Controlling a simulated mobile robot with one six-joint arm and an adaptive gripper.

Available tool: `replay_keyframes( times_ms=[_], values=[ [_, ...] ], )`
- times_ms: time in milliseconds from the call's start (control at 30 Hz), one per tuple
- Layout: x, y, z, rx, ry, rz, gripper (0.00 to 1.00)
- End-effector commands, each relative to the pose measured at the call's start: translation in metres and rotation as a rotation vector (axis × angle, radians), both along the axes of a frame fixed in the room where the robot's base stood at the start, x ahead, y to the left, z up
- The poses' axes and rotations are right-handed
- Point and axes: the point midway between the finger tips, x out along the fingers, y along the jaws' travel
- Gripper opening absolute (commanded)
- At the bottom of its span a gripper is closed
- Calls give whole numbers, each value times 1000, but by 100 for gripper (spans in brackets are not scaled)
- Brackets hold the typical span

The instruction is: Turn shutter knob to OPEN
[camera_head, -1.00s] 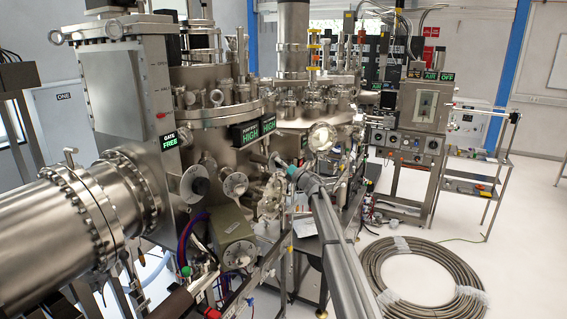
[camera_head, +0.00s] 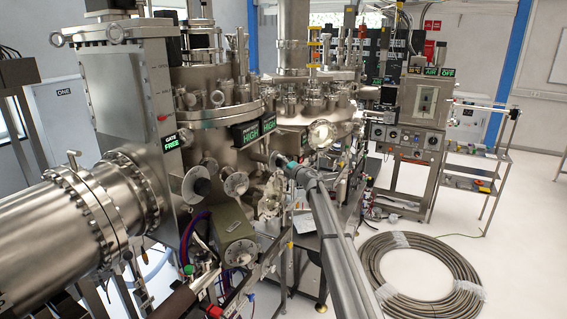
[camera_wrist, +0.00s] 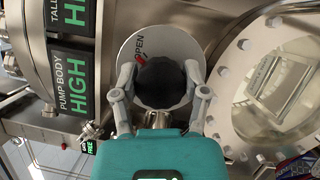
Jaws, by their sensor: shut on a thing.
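The shutter knob (camera_wrist: 163,82) is a dark, ridged round knob on a pale disc (camera_wrist: 181,37) in the wrist view. The word OPEN is printed on the disc at the knob's upper left, and a small red mark (camera_wrist: 141,59) lies right at that word. My gripper (camera_wrist: 160,72) is shut on the knob, with one finger on its left and one on its right.
A round glass viewport (camera_wrist: 275,80) with a bolted flange stands close at the right of my gripper. Green-lit HIGH signs (camera_wrist: 72,105) are at the left. In the head view a hose coil (camera_head: 422,275) lies on the floor at the right.

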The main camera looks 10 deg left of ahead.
Motion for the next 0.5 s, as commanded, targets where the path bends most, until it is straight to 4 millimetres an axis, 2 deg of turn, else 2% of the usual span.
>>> replay_keyframes(
  times_ms=[400, 433, 500],
  values=[
    [-3, 3, -1, 0, 5, 9, 10],
    [-2, 3, -1, 0, 5, 9, 64],
    [-2, 3, -1, 0, 6, 7, 77]
  ],
)
